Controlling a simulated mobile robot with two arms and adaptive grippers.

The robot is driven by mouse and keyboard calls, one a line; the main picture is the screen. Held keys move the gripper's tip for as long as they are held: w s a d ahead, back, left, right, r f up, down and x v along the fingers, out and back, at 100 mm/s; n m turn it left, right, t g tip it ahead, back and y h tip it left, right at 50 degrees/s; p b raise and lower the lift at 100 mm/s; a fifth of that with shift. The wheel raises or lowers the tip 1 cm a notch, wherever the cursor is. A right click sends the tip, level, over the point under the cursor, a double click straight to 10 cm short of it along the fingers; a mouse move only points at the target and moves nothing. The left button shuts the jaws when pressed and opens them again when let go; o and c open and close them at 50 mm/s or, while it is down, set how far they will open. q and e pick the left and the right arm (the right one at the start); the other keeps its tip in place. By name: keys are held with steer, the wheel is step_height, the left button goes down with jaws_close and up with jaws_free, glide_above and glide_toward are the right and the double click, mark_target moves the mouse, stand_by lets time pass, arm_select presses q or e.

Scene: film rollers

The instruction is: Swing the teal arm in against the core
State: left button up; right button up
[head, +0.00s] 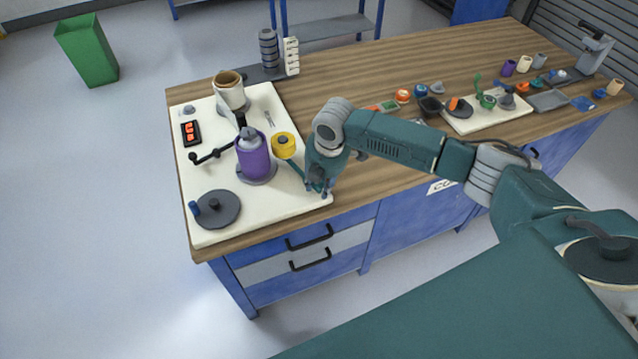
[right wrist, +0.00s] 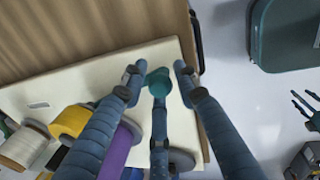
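The teal arm (head: 296,169) reaches from the yellow roller (head: 283,145) toward the front right of the cream board (head: 240,222). The core, a purple cylinder (head: 253,158) on a grey disc, stands to the left of the yellow roller, with a gap between them. My right gripper (head: 321,186) is at the outer end of the teal arm. In the right wrist view a round teal end (right wrist: 159,82) lies between its spread fingers, with space on both sides. My left gripper (right wrist: 304,102) seems to show at the right edge of that view, fingers apart and empty.
On the board are a cream spool (head: 229,90), a black crank (head: 211,154), a red-lit counter (head: 190,132) and a dark disc with a blue knob (head: 216,210). A second board (head: 470,122) with small parts lies to the right. The board's front right is mostly bare.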

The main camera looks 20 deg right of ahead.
steer(key=shift+o, duration=0.2)
steer(key=shift+r, duration=0.1)
step_height(320, 180, up, 12)
steer(key=s, duration=0.2)
steer(key=shift+s+d+f, duration=0.15)
steer(key=shift+d+f, duration=0.05)
stand_by(0.4)
